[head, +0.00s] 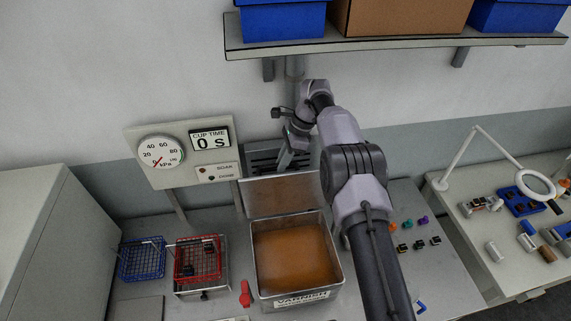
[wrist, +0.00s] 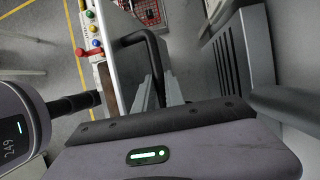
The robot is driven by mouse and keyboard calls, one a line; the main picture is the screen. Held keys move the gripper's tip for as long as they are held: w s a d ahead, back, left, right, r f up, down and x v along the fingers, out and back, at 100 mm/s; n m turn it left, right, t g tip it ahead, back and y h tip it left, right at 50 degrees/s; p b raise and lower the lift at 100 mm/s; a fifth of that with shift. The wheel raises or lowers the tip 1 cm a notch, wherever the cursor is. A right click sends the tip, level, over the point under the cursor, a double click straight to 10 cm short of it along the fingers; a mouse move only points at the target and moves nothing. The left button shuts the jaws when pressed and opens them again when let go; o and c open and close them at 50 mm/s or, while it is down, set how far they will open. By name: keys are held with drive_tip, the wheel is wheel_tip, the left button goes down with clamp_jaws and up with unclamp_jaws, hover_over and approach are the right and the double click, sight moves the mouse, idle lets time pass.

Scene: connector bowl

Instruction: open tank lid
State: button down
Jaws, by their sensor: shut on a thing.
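The varnish tank (head: 339,262) stands open on the bench in the head view, with amber liquid inside. Its lid (head: 282,195) stands raised at the tank's back edge. My gripper (head: 285,161) is behind and above the lid, partly hidden by its own arm. In the wrist view, my gripper (wrist: 170,90) is shut on the black lid handle (wrist: 150,42). The lid's grey panel (wrist: 125,60) shows nearly edge-on beside the handle. The exact grip contact is partly hidden.
A blue basket (head: 142,260) and a red basket (head: 198,262) are left of the tank. A red object (head: 245,294) lies at its front left. A gauge panel (head: 183,152) stands behind. A shelf (head: 400,43) with bins overhangs the arm. Small connectors (head: 419,244) lie at right.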

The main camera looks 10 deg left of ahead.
drive_tip(key=shift+f, duration=0.2)
drive_tip(key=c, duration=1.4)
unclamp_jaws()
drive_tip(key=shift+w, duration=0.2)
drive_tip(key=shift+r, duration=0.25)
drive_tip(key=p+v, duration=0.3)
drive_tip(key=v, duration=0.4)
drive_tip(key=shift+d+r+p, duration=0.1)
drive_tip(key=shift+r+p, duration=0.1)
drive_tip(key=shift+p, duration=0.55)
drive_tip(key=shift+f, duration=0.1)
drive_tip(key=shift+f, duration=0.1)
